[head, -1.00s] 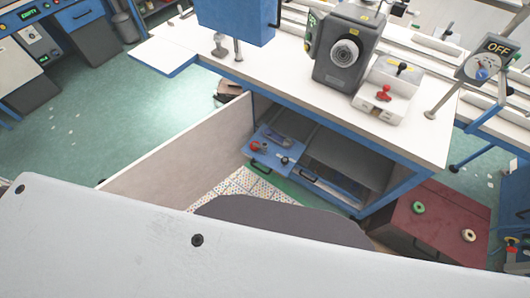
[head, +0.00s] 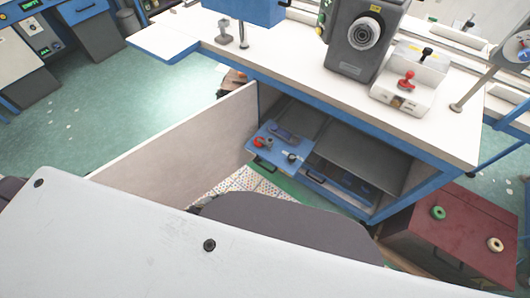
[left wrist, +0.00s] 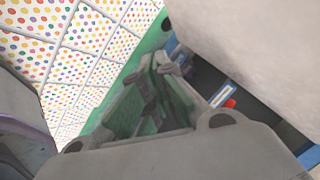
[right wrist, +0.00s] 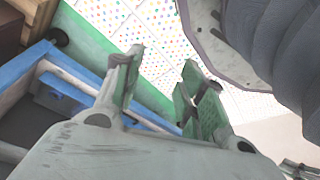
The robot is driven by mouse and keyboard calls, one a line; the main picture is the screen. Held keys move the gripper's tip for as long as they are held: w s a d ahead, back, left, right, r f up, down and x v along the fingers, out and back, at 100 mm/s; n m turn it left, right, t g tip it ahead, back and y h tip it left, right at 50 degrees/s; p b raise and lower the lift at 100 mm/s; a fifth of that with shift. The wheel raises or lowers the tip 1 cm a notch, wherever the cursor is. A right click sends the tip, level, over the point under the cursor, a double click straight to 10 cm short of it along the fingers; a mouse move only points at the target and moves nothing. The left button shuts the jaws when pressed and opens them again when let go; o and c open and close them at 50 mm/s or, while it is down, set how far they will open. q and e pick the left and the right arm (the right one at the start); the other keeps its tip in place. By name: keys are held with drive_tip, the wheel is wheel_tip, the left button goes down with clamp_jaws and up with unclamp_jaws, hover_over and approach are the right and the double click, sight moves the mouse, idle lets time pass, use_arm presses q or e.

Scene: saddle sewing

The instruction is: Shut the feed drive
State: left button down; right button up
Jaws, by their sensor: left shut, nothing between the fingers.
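No part is labelled as the feed drive, so I cannot tell for sure which it is. In the head view, a blue pull-out unit (head: 270,150) with a red knob (head: 263,142) sticks out under the white bench. A grey machine head (head: 362,40) with a round dial stands on the bench, and a dial on a post (head: 520,48) is cut off at the right edge. In the left wrist view my left gripper (left wrist: 165,62) is shut and empty, with a red part (left wrist: 229,103) to its right. My right gripper (right wrist: 160,66) is open and empty above the floor.
A pale panel (head: 185,145) stands upright left of the bench opening. A dark red cabinet (head: 462,232) with green and cream rings stands at the right. A white box with a red lever (head: 410,82) sits on the bench (head: 300,50).

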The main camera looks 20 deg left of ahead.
sight(271, 144)
use_arm(q)
drive_tip(key=w+d+r+m+t+h+b, duration=0.25)
drive_tip(key=w+r+m+b, duration=0.3)
drive_tip(key=w+b, duration=0.35)
drive_tip(key=w+d+r+m+t+h+b, duration=0.2)
drive_tip(key=w+d+r+m+h+b, duration=0.2)
drive_tip(key=r+m+b, duration=0.5)
drive_tip(key=shift+w+d+t+h, duration=0.2)
drive_tip(key=shift+d+t+h, duration=0.15)
drive_tip(key=shift+d+h, duration=1)
use_arm(e)
drive_tip(key=w+a+r, duration=0.1)
drive_tip(key=w+r, duration=0.1)
drive_tip(key=r, duration=0.5)
drive_tip(key=w+a+r+t+y, duration=0.1)
drive_tip(key=w+a+r, duration=0.1)
drive_tip(key=r, duration=0.6)
drive_tip(key=shift+w+a+r, duration=0.15)
drive_tip(key=shift+w+a, duration=0.1)
drive_tip(key=shift+w, duration=0.35)
use_arm(q)
drive_tip(key=shift+w, duration=0.1)
use_arm(e)
drive_tip(key=shift+t, duration=0.3)
